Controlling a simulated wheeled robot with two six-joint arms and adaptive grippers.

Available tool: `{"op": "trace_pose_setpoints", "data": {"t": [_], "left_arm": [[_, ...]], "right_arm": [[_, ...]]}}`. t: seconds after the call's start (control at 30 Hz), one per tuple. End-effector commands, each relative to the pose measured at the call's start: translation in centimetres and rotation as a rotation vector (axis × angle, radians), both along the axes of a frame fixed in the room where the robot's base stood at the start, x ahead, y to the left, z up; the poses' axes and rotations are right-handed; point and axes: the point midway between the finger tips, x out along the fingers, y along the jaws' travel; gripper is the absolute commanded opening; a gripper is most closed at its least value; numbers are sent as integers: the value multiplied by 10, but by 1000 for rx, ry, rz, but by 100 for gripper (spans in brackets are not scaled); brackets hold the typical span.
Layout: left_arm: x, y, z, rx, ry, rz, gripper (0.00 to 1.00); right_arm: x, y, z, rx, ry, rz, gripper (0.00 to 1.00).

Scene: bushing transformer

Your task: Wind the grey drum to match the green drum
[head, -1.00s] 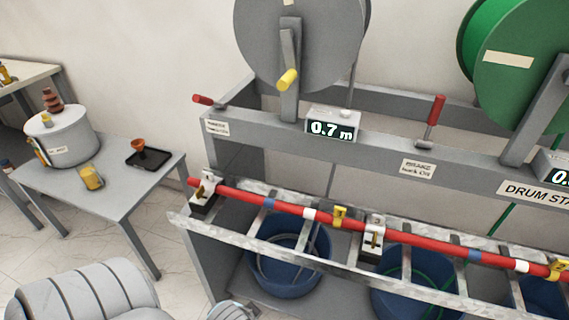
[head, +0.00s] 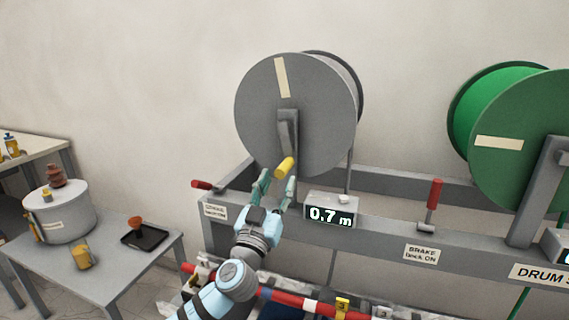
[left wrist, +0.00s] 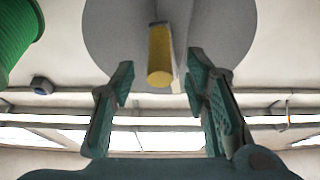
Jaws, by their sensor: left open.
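The grey drum (head: 265,110) stands on the steel frame, with a pale strip (head: 281,77) near its top, tilted slightly from vertical. Its crank ends in a yellow handle (head: 284,167) low on the drum face. The counter (head: 331,216) below it reads 0.7 m. The green drum (head: 520,140) is at the right, its pale strip (head: 499,142) about level; its counter is cut off. My left gripper (head: 276,188) is open just below the yellow handle. In the left wrist view the handle (left wrist: 160,58) lies between and beyond the open fingers (left wrist: 161,90), not gripped. My right gripper is not in view.
A red brake lever (head: 435,200) stands right of the counter, above a label reading BRAKE back ON. Another red handle (head: 203,184) is at the frame's left end. A red bar (head: 288,299) runs along the front.

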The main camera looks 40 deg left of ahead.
Motion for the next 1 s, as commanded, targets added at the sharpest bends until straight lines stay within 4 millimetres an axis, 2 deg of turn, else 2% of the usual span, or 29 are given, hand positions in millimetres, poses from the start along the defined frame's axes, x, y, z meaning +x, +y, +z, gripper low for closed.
{"op": "trace_pose_setpoints", "data": {"t": [0.03,0.23,0.37,0.6,0.87,1.0], "left_arm": [[10,4,9,-2,-2,2,42],[41,15,20,-1,0,3,42],[49,18,22,-1,2,2,42],[49,18,21,0,2,1,42],[49,18,21,0,2,1,0],[49,18,21,0,3,1,0]], "right_arm": [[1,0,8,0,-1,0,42],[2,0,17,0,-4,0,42],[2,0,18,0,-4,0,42],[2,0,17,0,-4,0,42],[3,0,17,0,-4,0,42],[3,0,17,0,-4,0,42]]}}
